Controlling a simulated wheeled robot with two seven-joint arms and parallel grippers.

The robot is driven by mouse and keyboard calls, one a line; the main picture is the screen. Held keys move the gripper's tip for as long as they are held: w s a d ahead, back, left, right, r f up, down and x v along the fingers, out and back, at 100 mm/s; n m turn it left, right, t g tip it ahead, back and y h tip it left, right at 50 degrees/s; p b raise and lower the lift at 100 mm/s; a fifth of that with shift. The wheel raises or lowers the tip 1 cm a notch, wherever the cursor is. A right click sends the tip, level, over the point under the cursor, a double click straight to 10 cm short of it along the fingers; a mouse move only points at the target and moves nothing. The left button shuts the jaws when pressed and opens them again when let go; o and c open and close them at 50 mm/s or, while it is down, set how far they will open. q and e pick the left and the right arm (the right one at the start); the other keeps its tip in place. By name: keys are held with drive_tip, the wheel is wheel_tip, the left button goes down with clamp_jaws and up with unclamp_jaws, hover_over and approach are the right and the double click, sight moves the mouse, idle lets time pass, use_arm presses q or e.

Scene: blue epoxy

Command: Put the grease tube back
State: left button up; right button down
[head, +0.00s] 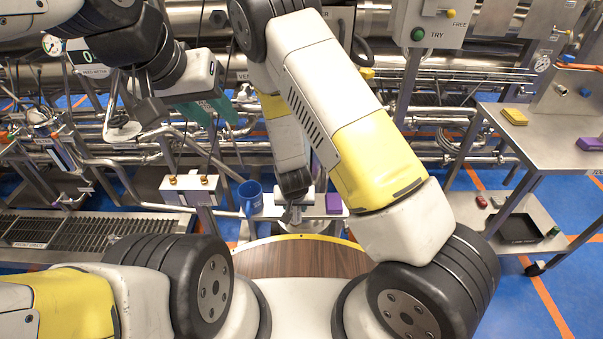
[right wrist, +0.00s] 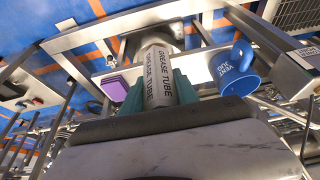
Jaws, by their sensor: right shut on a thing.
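The grease tube (right wrist: 158,72) is a pale grey cylinder with dark lettering, seen in the right wrist view. My right gripper (right wrist: 158,92) is shut on it, with one teal finger on each side. The tube's far end points at a metal shelf; I cannot tell whether it touches anything there. In the head view my right wrist (head: 293,184) hangs over the small shelf between the blue jug and the purple block, and its fingers are mostly hidden. My left gripper (head: 216,110) is at the upper left, its teal fingers apart and apparently empty.
The blue vent jug (head: 250,198) and a purple block (head: 334,203) stand close on either side of the right wrist. A steel table (head: 550,135) with a yellow block (head: 514,116) is at the right.

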drive_tip(key=shift+w+d+f, duration=0.3)
drive_tip(key=shift+w+f, duration=0.45)
drive_tip(key=shift+w, duration=1)
drive_tip(key=shift+w+d+f, duration=0.3)
drive_tip(key=shift+w+f, duration=0.45)
drive_tip(key=shift+w, duration=0.95)
drive_tip(key=shift+w+d+f, duration=0.3)
drive_tip(key=shift+w+f, duration=0.45)
drive_tip(key=shift+w, duration=1)
drive_tip(key=shift+f, duration=0.1)
drive_tip(key=c, duration=0.9)
unclamp_jaws()
